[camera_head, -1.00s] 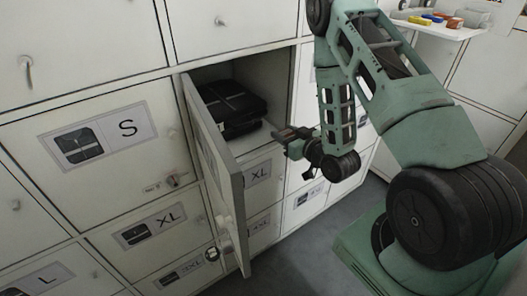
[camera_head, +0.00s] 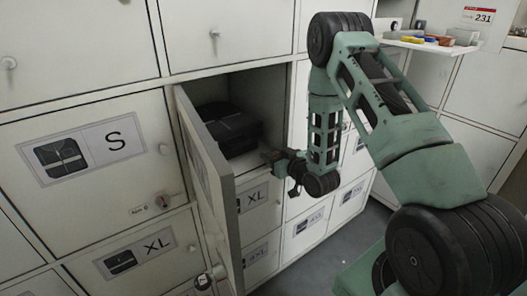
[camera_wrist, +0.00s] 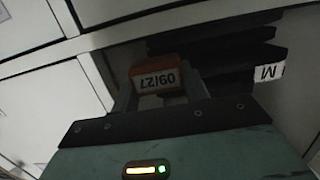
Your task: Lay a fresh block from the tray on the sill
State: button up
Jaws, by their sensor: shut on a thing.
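My gripper (camera_wrist: 158,88) is shut on an orange block (camera_wrist: 157,80) with a white label, which reads 09/27 upside down in the wrist view. In the head view my gripper (camera_head: 272,158) is at the right front of the open compartment, by the sill (camera_head: 247,163). The block is too small and dark there to tell whether it touches the sill. The tray (camera_head: 412,43) at upper right holds several small coloured blocks (camera_head: 437,39), among them yellow and orange or red ones.
Dark folded garments (camera_head: 228,128) lie in the compartment; the wrist view shows them close behind the block, with an M tag (camera_wrist: 269,72). The open door (camera_head: 208,178) stands out to the left of my gripper. Closed labelled lockers surround it.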

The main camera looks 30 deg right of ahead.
jog(key=w, duration=0.5)
jog(key=shift+w+a, duration=0.1)
jog(key=shift+w, duration=0.1)
jog(key=shift+f, duration=0.75)
jog(key=shift+f, duration=0.15)
jog(key=o, duration=1)
jog(key=shift+c, duration=0.2)
jog(key=shift+r+p, duration=0.2)
jog(key=shift+p, duration=0.1)
jog(key=s+r+b, duration=0.1)
jog(key=s, duration=1.1)
jog(key=shift+d+r, duration=0.2)
jog(key=shift+r, duration=0.15)
